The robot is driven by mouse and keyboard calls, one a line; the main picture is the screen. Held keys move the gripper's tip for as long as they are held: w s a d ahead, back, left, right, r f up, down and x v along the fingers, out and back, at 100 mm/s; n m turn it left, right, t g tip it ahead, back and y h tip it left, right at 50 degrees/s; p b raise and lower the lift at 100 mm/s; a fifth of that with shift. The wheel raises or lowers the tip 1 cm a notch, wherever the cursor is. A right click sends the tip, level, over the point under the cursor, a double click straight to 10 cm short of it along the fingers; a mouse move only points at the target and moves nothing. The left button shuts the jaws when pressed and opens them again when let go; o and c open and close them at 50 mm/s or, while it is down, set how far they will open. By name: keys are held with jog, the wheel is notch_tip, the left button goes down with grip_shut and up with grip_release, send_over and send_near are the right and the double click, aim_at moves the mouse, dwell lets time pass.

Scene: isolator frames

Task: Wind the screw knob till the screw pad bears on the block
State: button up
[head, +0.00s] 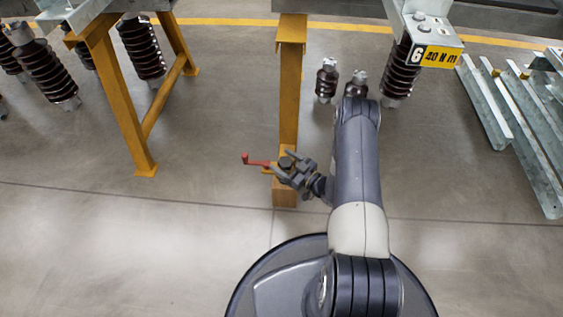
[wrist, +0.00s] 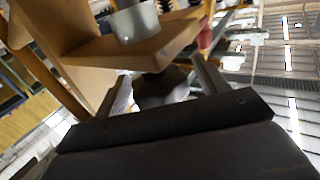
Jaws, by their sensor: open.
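A dark screw knob (head: 287,162) sits at the lower end of a yellow post in the head view. My gripper (head: 294,172) is at it from the right. In the wrist view the dark knob (wrist: 162,88) is between the two open fingers of my gripper (wrist: 165,85); I cannot tell whether they touch it. A tan plate (wrist: 135,50) lies just beyond the knob, with a grey round piece (wrist: 138,24) on its other side, perhaps the screw pad. A wooden-looking block (head: 285,194) shows below the knob. The gap between pad and block cannot be judged.
A red handle (head: 255,161) sticks out left of the knob, and its red part (wrist: 205,36) shows in the wrist view. The yellow post (head: 290,90) rises behind. A yellow trestle (head: 120,100) stands left; brown insulators (head: 327,80) stand beyond my arm. Front-left floor is clear.

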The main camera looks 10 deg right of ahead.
jog(key=shift+w+a, duration=0.4)
jog(key=shift+w, duration=0.1)
jog(key=shift+c, duration=0.6)
jog(key=c, duration=0.8)
jog(key=shift+c, duration=0.2)
jog(key=shift+m+t+h, duration=0.4)
jog(key=shift+h, duration=0.1)
jog(key=m+t+h, duration=0.1)
jog(key=m+h, duration=0.1)
jog(key=h, duration=0.1)
jog(key=shift+d+t, duration=0.1)
jog(key=shift+t, duration=0.2)
jog(key=shift+w+d+m+t+h+b, duration=0.15)
jog(key=shift+m+t+h+b, duration=0.1)
jog(key=shift+m+h, duration=0.65)
jog(key=shift+s+d+m+t+h+b, duration=0.15)
jog(key=shift+m+h, duration=0.4)
jog(key=shift+h, duration=0.7)
jog(key=shift+w+d+m+t+h+b, duration=0.15)
jog(key=shift+m+t+h, duration=0.15)
jog(key=shift+m+h, duration=0.6)
